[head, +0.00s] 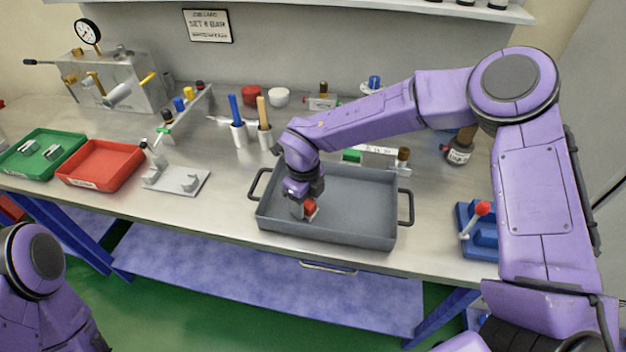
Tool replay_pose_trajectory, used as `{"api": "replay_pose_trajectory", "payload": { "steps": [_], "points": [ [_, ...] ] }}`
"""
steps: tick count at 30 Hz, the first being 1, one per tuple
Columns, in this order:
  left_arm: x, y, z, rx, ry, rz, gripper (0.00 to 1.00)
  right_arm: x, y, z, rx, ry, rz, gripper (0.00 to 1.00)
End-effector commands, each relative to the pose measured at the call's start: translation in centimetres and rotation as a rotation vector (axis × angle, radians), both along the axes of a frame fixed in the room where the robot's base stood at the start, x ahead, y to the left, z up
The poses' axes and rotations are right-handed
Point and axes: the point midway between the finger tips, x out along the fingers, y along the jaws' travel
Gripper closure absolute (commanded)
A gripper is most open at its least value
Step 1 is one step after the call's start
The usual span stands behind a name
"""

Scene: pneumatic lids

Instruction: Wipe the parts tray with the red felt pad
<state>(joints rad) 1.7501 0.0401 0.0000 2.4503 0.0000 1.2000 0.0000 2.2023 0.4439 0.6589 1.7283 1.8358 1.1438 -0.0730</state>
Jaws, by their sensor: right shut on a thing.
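The parts tray (350,205) is a grey rectangular tray with dark handles at both ends. It sits near the front edge of the bench, and no loose parts show in it. My right gripper (305,208) reaches down into the left part of the tray. It is shut on the red felt pad (311,207), of which only a small red piece shows beside the fingers. The pad is low over the tray floor; I cannot tell whether it touches. My left arm shows at the lower left, but its gripper is out of view.
A red bin (101,165) and a green bin (42,155) stand at the left. A small grey fixture (176,180) lies between the red bin and the tray. Blue and tan handled tools stand in white cups (240,133) behind. A blue block with a red-knobbed lever (482,228) stands at the right.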

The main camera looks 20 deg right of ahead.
Motion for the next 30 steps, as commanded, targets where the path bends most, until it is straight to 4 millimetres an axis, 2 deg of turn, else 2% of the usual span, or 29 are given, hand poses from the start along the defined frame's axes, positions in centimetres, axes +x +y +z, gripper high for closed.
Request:
{"api": "replay_pose_trajectory", "payload": {
  "steps": [5,9,24,30],
  "points": [
    [0.0,0.0,1.0,0.0,0.0,0.0,0.41,-0.1,-0.9,0.4,0.001,0.001,0.007,0.78],
    [0.0,0.0,2.4,0.0,0.0,0.0,0.41,-0.1,-0.8,2.8,0.0,0.0,0.008,0.78],
    [0.0,0.0,6.5,0.0,0.0,0.0,0.41,-0.2,-0.9,7.2,0.001,0.001,0.006,0.78],
    [0.0,0.0,7.3,0.0,0.0,0.0,0.41,-0.2,-0.9,8.3,-0.001,0.001,0.007,0.78]
  ]
}}
